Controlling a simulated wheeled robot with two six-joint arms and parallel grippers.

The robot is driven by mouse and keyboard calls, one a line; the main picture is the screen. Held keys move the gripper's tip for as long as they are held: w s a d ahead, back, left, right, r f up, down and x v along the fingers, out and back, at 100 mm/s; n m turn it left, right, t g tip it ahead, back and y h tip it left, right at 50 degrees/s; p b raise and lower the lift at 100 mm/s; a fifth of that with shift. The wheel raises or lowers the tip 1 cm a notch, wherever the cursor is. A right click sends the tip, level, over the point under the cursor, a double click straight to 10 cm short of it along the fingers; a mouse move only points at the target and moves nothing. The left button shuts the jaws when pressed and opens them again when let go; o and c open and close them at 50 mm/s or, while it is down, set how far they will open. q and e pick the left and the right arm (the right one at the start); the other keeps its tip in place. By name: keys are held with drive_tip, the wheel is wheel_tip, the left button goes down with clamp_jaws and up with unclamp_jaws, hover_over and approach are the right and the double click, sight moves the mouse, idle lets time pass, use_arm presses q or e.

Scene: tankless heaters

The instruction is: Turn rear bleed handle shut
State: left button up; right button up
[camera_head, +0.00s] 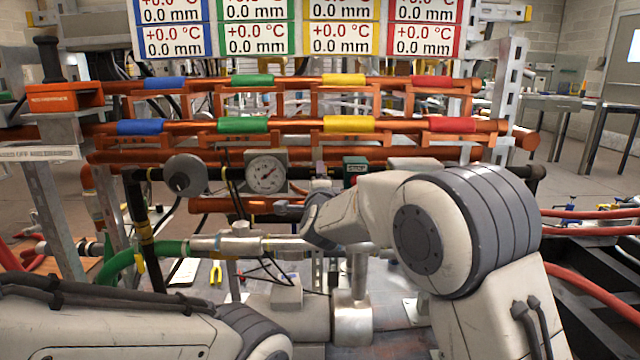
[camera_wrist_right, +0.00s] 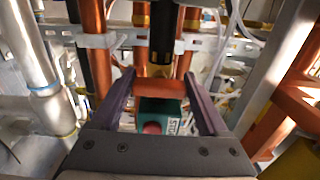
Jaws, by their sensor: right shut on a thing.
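In the right wrist view, the two dark fingers of my right gripper (camera_wrist_right: 162,88) stand either side of a short orange-red bar (camera_wrist_right: 165,88). The bar spans the gap between them, and the gripper is shut on it. It looks like the bleed handle, though its pivot is hidden. Just below the bar, between the fingers, is a green box (camera_wrist_right: 160,112) with a red round part and a white label. In the head view, my right wrist hides most of the gripper. My left forearm crosses the bottom left, and its gripper is not in view.
Upright copper pipes (camera_wrist_right: 97,60) and a silver pipe (camera_wrist_right: 36,70) stand close to the right gripper. A dial gauge (camera_head: 266,174) is left of my right wrist. Copper manifolds (camera_head: 290,126) with coloured bands run across behind.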

drive_tip(key=shift+f, duration=0.1)
drive_tip(key=o, duration=1.2)
drive_tip(key=shift+o, duration=0.2)
drive_tip(key=s+p, duration=0.2)
drive_tip(key=s, duration=0.8)
drive_tip(key=shift+s+d, duration=0.25)
drive_tip(key=shift+s, duration=0.05)
